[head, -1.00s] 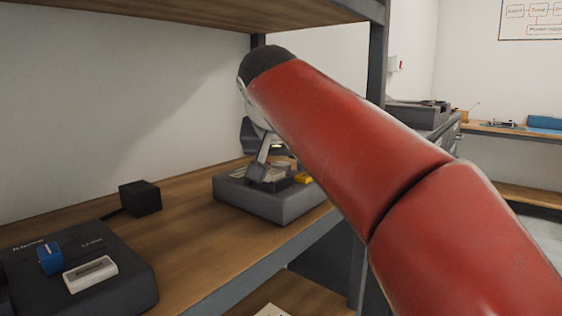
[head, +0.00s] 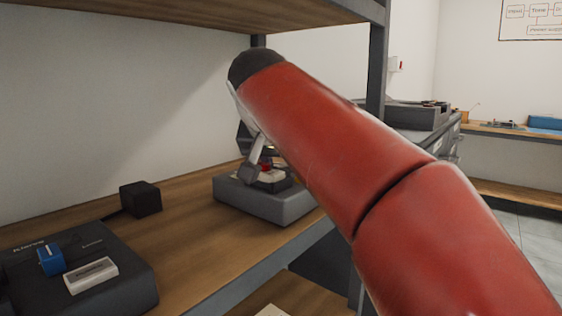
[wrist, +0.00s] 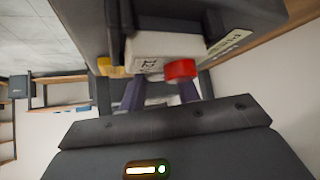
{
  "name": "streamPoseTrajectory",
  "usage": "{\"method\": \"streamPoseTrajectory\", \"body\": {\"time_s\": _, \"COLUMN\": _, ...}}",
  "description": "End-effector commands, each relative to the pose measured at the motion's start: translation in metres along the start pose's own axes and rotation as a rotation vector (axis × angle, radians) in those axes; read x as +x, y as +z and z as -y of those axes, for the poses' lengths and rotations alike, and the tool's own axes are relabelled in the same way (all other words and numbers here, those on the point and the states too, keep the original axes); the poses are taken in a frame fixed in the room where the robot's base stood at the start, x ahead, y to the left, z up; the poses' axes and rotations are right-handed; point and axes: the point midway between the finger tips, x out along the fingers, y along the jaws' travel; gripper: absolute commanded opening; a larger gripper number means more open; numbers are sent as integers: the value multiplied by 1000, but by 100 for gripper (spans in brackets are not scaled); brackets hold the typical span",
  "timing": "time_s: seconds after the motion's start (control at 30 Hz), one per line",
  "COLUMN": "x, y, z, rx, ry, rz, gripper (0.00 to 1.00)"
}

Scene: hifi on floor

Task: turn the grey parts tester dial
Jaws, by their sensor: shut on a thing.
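The grey parts tester (head: 262,204) sits on the wooden shelf, partly behind my red arm. My gripper (wrist: 160,90) reaches against the tester's top face, fingers either side of a small part. It is shut on what appears to be the dial, largely hidden between the fingers. In the head view my gripper (head: 254,170) comes down onto the tester from above.
An upper shelf (head: 190,14) and post (head: 377,70) bound the space.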

Motion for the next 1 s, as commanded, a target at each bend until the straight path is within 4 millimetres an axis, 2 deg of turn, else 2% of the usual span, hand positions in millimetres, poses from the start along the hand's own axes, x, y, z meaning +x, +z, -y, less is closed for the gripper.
{"method": "streamPoseTrajectory", "body": {"time_s": 0.6, "x": 1, "y": -2, "z": 7, "rx": 343, "ry": 344, "rz": -2, "gripper": 9}}
{"method": "streamPoseTrajectory", "body": {"time_s": 1.0, "x": 2, "y": -3, "z": 8, "rx": 475, "ry": 474, "rz": -2, "gripper": 9}}
